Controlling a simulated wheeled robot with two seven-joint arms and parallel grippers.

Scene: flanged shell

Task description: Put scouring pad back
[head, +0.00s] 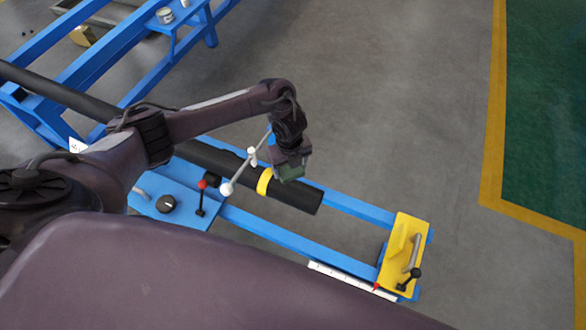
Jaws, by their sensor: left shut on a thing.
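My left gripper (289,168) is shut on a dark green block-like thing, which looks like the scouring pad (291,172). It is held just above the black pipe, close to the pipe's yellow band (265,182). Whether the pad touches the pipe cannot be told from this angle. The fingers are mostly hidden by the wrist and the pad. My right gripper is not in view.
The black pipe (292,194) lies along a blue frame (268,229). A yellow end block (402,253) with a handle stands at the right. A blue shelf (181,14) holding a small tin (165,15) is at the top.

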